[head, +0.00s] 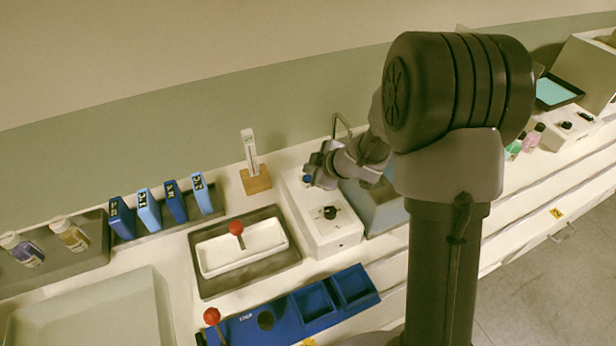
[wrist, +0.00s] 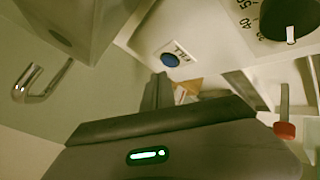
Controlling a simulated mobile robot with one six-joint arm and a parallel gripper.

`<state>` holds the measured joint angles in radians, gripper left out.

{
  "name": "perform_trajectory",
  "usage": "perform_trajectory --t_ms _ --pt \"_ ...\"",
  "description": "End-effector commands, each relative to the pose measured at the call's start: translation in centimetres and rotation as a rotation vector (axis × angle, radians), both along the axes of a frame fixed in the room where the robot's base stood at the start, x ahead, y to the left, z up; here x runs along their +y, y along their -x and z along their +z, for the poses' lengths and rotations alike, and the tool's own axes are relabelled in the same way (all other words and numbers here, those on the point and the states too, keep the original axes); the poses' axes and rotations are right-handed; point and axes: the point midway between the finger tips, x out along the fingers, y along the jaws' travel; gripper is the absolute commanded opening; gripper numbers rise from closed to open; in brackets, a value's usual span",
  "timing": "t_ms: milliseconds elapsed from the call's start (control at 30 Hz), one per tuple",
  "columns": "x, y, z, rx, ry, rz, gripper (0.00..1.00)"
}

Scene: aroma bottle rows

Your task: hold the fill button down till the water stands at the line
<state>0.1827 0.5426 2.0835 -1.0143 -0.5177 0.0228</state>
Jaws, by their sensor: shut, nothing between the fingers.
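The round blue fill button (wrist: 171,60), with a FILL label beside it, sits on a white control box (wrist: 200,28). In the head view the button (head: 307,179) shows just beside my gripper (head: 320,168), on the far end of the box (head: 335,240). My gripper (wrist: 159,88) is shut and empty in the wrist view, its fingertips close to the button. I cannot tell whether they touch it. A grey basin (head: 388,216) stands right of the box, partly hidden by my arm. The water level and the line cannot be made out.
A black dial (head: 330,212) is on the near part of the box. A chrome spout (wrist: 40,85) stands behind the basin. A wooden stand (head: 256,181) with a white upright strip, a tray with a red-knobbed item (head: 236,228) and a blue organiser (head: 290,312) are to the left.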

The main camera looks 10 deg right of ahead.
Motion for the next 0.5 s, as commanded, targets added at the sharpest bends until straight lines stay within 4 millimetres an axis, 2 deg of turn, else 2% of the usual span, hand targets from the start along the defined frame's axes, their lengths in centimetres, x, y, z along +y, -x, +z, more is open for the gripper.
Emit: perform_trajectory --t_ms 500 --pt "0.0 0.01 -0.88 0.0 -0.001 -0.001 0.0"
